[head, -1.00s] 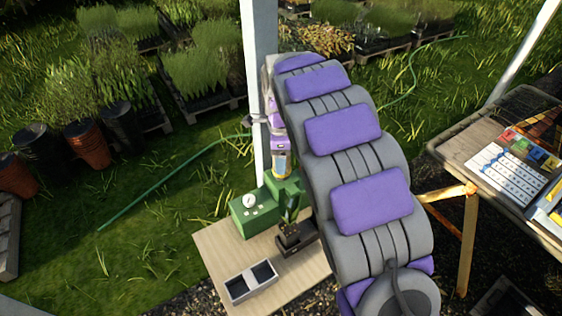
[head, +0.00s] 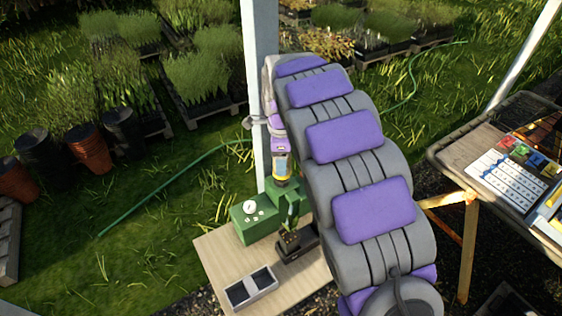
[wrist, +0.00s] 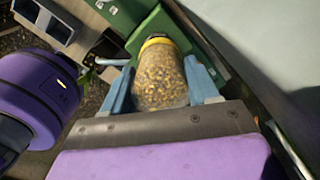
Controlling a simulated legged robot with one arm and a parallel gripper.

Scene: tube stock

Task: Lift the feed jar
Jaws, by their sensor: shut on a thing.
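The feed jar (wrist: 160,78) is a clear jar full of yellow-brown grain, with a yellow band at its far end in the wrist view. My gripper (wrist: 163,92) has one blue-grey finger along each side of the jar and is shut on it. In the head view my gripper (head: 281,160) points down, and the jar (head: 283,181) shows below it with its yellow end lowest, over the green apparatus (head: 262,222). I cannot tell whether the jar touches the apparatus.
The light wooden table (head: 215,262) also holds a potted plant (head: 292,238) in a dark tray and a grey two-compartment tray (head: 251,287). A white post (head: 259,90) stands close behind my gripper. Another table (head: 455,158) with a tray of labels is at right.

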